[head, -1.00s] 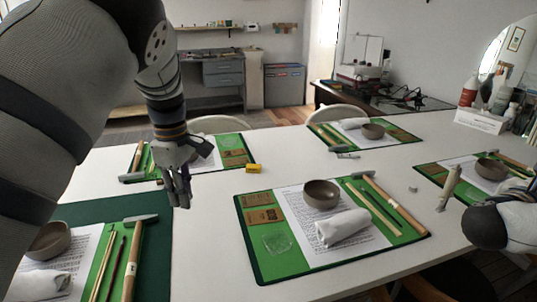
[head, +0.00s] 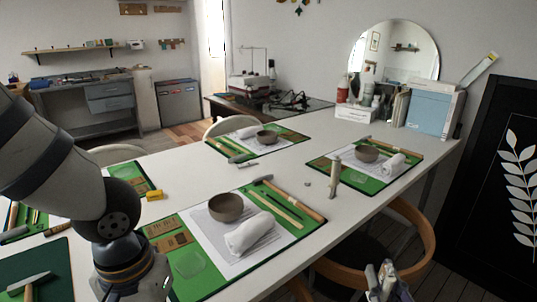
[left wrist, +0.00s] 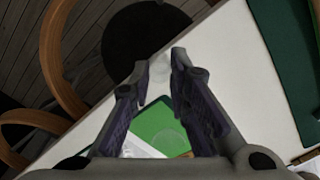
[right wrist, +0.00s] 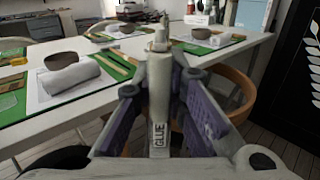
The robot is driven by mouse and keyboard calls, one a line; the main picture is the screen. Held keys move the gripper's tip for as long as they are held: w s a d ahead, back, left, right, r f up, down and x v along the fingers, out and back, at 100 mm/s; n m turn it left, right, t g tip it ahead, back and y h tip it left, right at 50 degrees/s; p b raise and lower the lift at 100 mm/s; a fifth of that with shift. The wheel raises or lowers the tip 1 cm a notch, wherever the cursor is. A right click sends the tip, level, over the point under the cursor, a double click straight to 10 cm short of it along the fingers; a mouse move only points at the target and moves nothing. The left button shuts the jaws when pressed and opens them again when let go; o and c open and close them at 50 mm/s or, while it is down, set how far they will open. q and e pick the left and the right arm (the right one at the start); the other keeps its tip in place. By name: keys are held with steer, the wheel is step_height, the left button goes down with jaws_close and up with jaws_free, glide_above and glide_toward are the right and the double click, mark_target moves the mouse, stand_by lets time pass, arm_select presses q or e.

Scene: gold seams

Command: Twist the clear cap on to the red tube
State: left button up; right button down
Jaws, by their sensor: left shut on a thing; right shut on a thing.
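My right gripper (head: 385,284) is beyond the table's front edge at the bottom of the head view. In the right wrist view it is shut on a pale upright tube (right wrist: 160,100) lettered GLUE; no red shows on it. My left gripper (left wrist: 161,60) is out of the head view, its arm bent at the lower left. In the left wrist view its fingertips close on a small, pale, translucent thing (left wrist: 160,72), blurred, which looks like the clear cap. The two held things are apart.
A pale bottle (head: 335,177) stands near the table's front edge. Green mats hold bowls, such as the near bowl (head: 226,207), a rolled towel (head: 249,234) and hammers. A wooden chair (head: 385,250) is by the front edge. A yellow block (head: 154,195) lies left.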

stand_by(0.3)
steer(key=s+a+f+n+g+y, duration=0.1)
steer(key=a+n+g+y, duration=0.3)
steer(key=a+n+y, duration=0.4)
steer(key=a+f+y, duration=0.1)
steer(key=a+y, duration=0.2)
steer(key=a, duration=0.1)
steer(key=shift+s+a+y, duration=0.3)
steer(key=shift+a, duration=0.05)
arm_select(q)
steer(key=w+d+r+m, duration=0.2)
steer(key=d+r, duration=0.5)
steer(key=d, duration=0.5)
steer(key=w+d+r+m, duration=0.3)
steer(key=d+r+m, duration=0.2)
steer(key=d, duration=0.6)
step_height(320, 180, up, 3)
steer(key=shift+d+f, duration=0.2)
steer(key=shift+d, duration=0.15)
steer(key=shift+f, duration=0.1)
